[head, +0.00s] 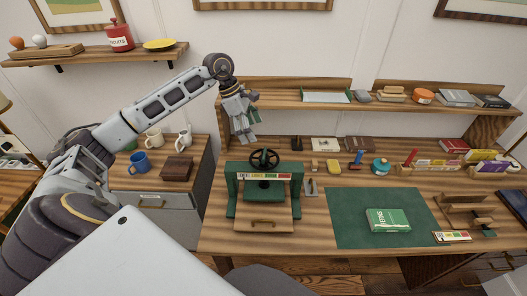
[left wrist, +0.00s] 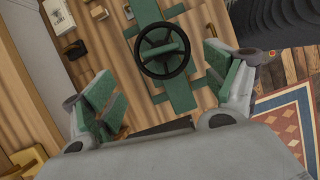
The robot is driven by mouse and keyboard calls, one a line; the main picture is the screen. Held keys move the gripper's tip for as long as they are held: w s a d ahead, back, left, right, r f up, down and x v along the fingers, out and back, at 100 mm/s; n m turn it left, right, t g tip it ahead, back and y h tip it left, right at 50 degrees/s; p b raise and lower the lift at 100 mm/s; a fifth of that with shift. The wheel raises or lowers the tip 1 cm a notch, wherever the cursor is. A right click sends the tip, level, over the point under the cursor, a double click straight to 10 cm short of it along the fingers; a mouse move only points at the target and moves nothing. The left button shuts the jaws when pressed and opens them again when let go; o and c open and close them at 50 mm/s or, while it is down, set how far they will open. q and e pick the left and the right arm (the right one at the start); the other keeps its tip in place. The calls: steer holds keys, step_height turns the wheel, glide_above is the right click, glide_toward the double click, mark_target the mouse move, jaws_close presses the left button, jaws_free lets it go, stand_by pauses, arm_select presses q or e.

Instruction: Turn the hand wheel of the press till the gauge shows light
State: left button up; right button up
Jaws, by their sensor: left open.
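The green press (head: 231,192) stands on the left part of the wooden desk. Its dark hand wheel (head: 265,158) lies on top, and a coloured gauge strip (head: 263,176) runs across its front; its reading is too small to tell. My left gripper (head: 246,126) is open and empty, pointing down, above and a little behind and left of the wheel. In the left wrist view the wheel (left wrist: 164,50) shows beyond and between the two spread green-padded fingers (left wrist: 160,75), apart from both. My right gripper is not in view.
A shelf (head: 290,101) runs behind, close to my left gripper. Mugs (head: 139,163) and a brown box (head: 177,169) stand on the left cabinet. Small items line the desk's back.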

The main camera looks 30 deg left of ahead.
mark_target(264, 153)
arm_select(q)
steer(key=p+x, duration=0.2)
steer(key=x, duration=0.7)
steer(key=shift+d+f, duration=0.1)
steer(key=shift+f, duration=0.15)
steer(key=shift+w+d+f, duration=0.15)
steer(key=shift+f, duration=0.5)
steer(key=shift+c, duration=0.4)
steer(key=c, duration=0.9)
steer(key=shift+c, duration=0.2)
